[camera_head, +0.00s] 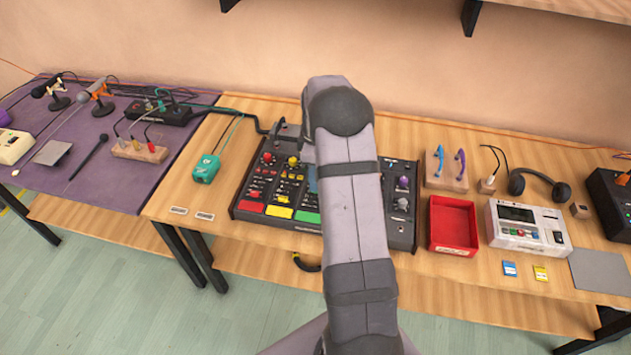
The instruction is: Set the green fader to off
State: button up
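The black mixing console (402,228) lies on the wooden table in the middle of the view. Its left part has yellow and red round knobs, rows of small controls, and red, yellow and green coloured patches along the front. The green patch (307,217) is at the front, just left of my arm. I cannot make out a green fader or its position at this size; it may be small or hidden. My arm rises from the bottom centre and covers the middle of the console.
Left of the console are a teal box (206,168) and a purple mat (100,190) with microphones and cables. Right of it are a red tray (453,225), a wooden block with cables (446,180), a white recorder (527,227) and headphones (540,183).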

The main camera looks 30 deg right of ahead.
aim_at(311, 207)
jog(key=shift+f+p, duration=0.45)
jog(key=shift+f, duration=1.3)
jog(key=shift+c, duration=0.2)
grip_shut()
jog(key=shift+s+a, duration=2)
jog(key=shift+o, duration=0.2)
grip_release()
jog(key=shift+s, duration=0.1)
jog(key=shift+r, duration=0.1)
